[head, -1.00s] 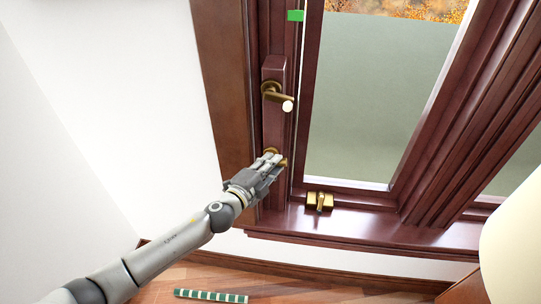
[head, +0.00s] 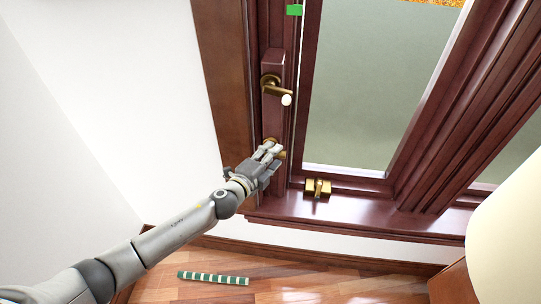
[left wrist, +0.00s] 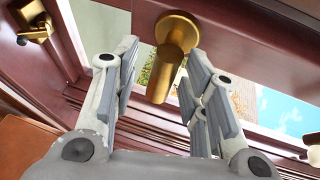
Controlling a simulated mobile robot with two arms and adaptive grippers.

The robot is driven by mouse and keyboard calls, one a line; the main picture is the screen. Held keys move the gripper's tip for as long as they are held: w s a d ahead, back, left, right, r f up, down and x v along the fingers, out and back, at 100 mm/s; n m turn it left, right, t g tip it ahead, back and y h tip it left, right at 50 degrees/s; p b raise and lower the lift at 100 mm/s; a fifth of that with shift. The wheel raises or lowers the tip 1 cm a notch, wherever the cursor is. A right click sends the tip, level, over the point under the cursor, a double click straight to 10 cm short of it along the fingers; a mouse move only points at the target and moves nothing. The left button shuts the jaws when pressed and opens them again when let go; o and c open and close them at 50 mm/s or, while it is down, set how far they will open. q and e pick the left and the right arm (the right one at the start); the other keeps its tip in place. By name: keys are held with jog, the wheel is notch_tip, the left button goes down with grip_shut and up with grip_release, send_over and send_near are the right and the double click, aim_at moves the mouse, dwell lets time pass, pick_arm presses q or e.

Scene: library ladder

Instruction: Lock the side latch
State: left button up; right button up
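The side latch, a brass lever on a round base, is on the dark red side post of the window in the head view (head: 281,155). It also shows in the left wrist view (left wrist: 172,55), pointing down from its base. My left gripper (head: 272,152) is at this lever. In the left wrist view its fingers are open, one on each side of the lever. A gap shows on the left; the right finger is very near the lever, and I cannot tell whether it touches. The fingers partly hide the latch in the head view. My right gripper is not in view.
A brass handle with a white tip (head: 275,90) sits above on the same post. A brass catch (head: 318,187) is on the bottom frame to the right. A green marker (head: 294,10) is higher up. A green and white strip (head: 213,277) lies on the floor.

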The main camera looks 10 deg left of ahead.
pick_arm(q)
jog(key=shift+r, duration=0.1)
jog(key=v, duration=1.2)
dwell(0.4)
